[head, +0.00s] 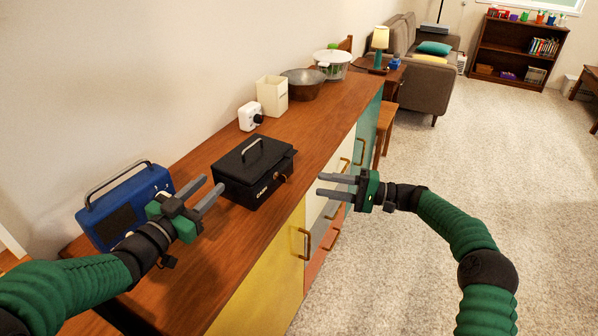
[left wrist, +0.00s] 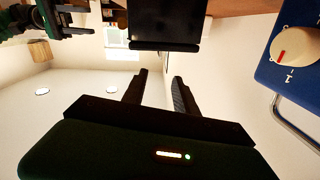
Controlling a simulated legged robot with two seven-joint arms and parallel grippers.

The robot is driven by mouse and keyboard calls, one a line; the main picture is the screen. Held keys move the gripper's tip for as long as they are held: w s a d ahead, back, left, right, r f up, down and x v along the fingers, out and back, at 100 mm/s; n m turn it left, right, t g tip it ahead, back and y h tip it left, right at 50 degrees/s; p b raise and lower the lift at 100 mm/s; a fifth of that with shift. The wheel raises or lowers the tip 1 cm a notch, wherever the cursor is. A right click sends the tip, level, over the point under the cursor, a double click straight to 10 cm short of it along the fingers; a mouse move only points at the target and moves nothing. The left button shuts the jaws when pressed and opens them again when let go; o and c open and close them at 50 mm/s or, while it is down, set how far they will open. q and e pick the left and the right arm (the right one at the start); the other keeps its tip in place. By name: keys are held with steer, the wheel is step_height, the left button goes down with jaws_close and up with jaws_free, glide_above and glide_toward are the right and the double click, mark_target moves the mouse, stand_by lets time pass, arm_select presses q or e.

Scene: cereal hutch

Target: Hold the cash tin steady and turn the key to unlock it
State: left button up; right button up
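The black cash tin (head: 240,181) stands on the wooden counter top, its lid down and its handle upright. A pale label marks its front, with a small brassy spot (head: 282,178) to the right, perhaps the key or lock; it is too small to tell. My left gripper (head: 210,186) is open and empty, just left of the tin and apart from it. In the left wrist view the tin (left wrist: 168,25) shows beyond the open fingers. My right gripper (head: 319,184) is open and empty, right of the tin, its fingers pointing towards the tin's front.
A blue radio (head: 107,217) stands left of and partly behind my left gripper; its dial (left wrist: 294,46) shows in the left wrist view. Drawer handles protrude below.

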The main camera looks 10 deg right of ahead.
mark_target(243, 154)
arm_select(q)
steer(key=x, duration=1.6)
steer(key=shift+d, duration=0.1)
jaws_close()
stand_by(0.9)
